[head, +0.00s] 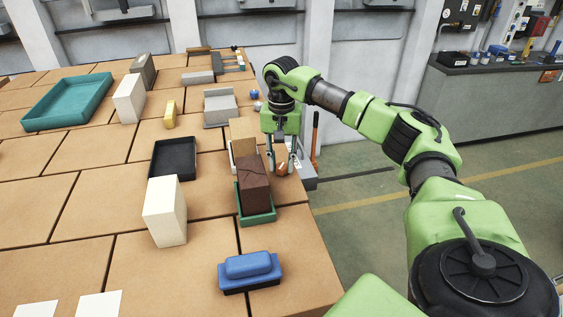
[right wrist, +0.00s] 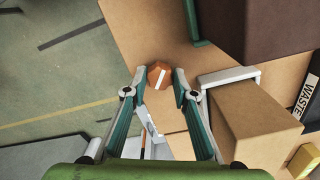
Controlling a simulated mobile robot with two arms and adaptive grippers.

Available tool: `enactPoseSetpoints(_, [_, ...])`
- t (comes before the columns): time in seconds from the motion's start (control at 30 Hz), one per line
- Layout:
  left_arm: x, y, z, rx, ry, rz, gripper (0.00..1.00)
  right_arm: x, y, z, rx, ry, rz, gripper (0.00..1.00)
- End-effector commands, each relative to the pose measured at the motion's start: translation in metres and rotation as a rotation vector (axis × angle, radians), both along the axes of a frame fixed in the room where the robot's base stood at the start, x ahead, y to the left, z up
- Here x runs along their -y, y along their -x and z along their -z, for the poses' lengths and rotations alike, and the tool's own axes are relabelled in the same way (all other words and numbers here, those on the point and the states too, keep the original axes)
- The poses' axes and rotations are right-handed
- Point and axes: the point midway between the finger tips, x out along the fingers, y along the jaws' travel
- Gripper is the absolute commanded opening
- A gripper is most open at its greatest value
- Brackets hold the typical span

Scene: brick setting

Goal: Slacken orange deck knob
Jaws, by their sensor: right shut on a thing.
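The orange deck knob (head: 281,169) stands near the right edge of the brown deck. In the right wrist view the knob (right wrist: 160,77) shows from above as a small orange faceted cap with a pale stripe across it. My right gripper (head: 279,172) points down over it. In the right wrist view the fingertips of my right gripper (right wrist: 160,80) are on opposite sides of the knob, shut on it. How the fingers touch the knob is hard to make out. My left gripper is not in view.
A dark brown block (head: 254,184) in a green tray (head: 258,217) stands close beside the gripper. A tan box (right wrist: 250,115) is right of the fingers in the wrist view. A blue-handled tool (head: 249,270) lies nearer. The floor (head: 375,225) lies beyond the deck's right edge.

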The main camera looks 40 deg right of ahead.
Motion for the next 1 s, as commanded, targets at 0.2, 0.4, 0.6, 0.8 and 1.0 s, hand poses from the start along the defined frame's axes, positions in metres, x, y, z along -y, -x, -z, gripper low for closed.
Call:
enactPoseSetpoints(0.2, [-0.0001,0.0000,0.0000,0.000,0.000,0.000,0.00,0.0003,-0.0012,-0.0021,0.006,0.000,-0.200,0.04])
enactPoseSetpoints(0.4, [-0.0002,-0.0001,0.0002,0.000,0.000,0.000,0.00,0.0005,-0.0011,-0.0021,0.006,0.000,-0.360,0.04])
enactPoseSetpoints(0.6, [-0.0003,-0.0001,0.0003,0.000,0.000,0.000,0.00,0.0006,-0.0010,-0.0022,0.006,0.000,-0.477,0.04])
enactPoseSetpoints(0.8, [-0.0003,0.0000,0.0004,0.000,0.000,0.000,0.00,0.0007,-0.0011,-0.0022,0.006,0.001,-0.546,0.04])
enactPoseSetpoints(1.0, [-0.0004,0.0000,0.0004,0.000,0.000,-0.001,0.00,0.0008,-0.0011,-0.0022,0.006,0.002,-0.573,0.04])
